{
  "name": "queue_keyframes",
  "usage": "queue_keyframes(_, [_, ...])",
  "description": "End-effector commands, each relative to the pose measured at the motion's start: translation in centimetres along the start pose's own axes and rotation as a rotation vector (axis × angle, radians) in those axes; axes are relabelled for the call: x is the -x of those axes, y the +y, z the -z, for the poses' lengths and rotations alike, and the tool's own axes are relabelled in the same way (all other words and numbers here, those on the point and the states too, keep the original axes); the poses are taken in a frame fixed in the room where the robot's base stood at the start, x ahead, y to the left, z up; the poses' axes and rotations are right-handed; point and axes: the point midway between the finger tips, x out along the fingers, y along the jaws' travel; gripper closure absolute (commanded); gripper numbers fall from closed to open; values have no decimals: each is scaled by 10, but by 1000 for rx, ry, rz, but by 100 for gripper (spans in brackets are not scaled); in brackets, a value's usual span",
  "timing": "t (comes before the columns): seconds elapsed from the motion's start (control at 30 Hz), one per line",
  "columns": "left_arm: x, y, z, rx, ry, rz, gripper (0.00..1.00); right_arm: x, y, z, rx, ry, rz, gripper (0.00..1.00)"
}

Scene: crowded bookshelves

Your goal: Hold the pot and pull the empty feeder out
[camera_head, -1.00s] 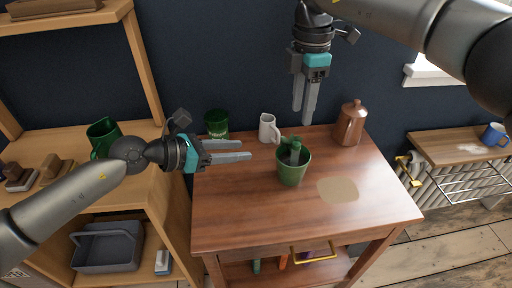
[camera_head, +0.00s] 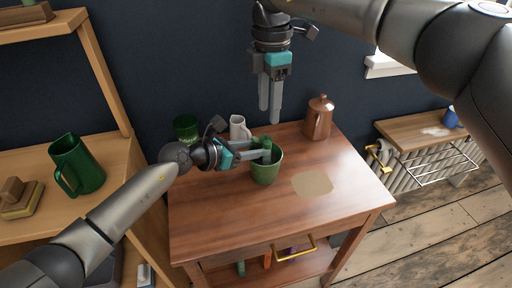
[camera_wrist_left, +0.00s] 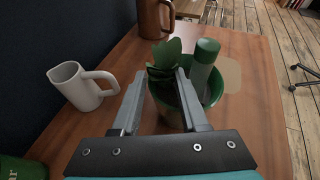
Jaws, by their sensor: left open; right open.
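A green pot (camera_head: 266,172) stands upright on the wooden table. In the left wrist view the pot (camera_wrist_left: 214,92) holds a leafy plant (camera_wrist_left: 165,57) and a green cylindrical feeder (camera_wrist_left: 204,62) standing beside it. Whether the feeder is empty cannot be seen. My left gripper (camera_head: 264,153) is open at the left side of the pot. Its fingers (camera_wrist_left: 160,74) reach to the pot's near rim, with the plant beyond and between them; contact cannot be told. My right gripper (camera_head: 270,112) is open, pointing down, empty, above the table's back edge behind the pot.
A white mug (camera_head: 239,128) and a dark green container (camera_head: 186,129) stand behind my left gripper. A copper pot (camera_head: 318,120) stands at the back right. A pale patch (camera_head: 312,184) marks the tabletop right of the pot. The front tabletop is clear.

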Motion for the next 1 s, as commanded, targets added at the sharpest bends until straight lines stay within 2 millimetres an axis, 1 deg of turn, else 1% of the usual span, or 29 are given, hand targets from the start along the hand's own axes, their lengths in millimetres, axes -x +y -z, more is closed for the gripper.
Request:
queue_keyframes(0.1, [-4, 0, 0, 0, 0, 0, 57, 0, 0, 0, 0, 0, 0, 50])
queue_keyframes(0.37, [-5, 0, 0, 0, 0, 1, 57, 0, 0, 0, 0, 0, 0, 50])
queue_keyframes(0.47, [-5, 0, 0, 0, 0, 0, 66, 0, 0, 0, 0, 0, 0, 50])
queue_keyframes(0.77, [-4, 0, 0, 0, 1, 0, 100, 0, 0, 0, 0, 0, 0, 50])
queue_keyframes(1.0, [-4, 0, 0, 1, 1, 0, 100, 0, 0, 0, 0, 0, 0, 50])
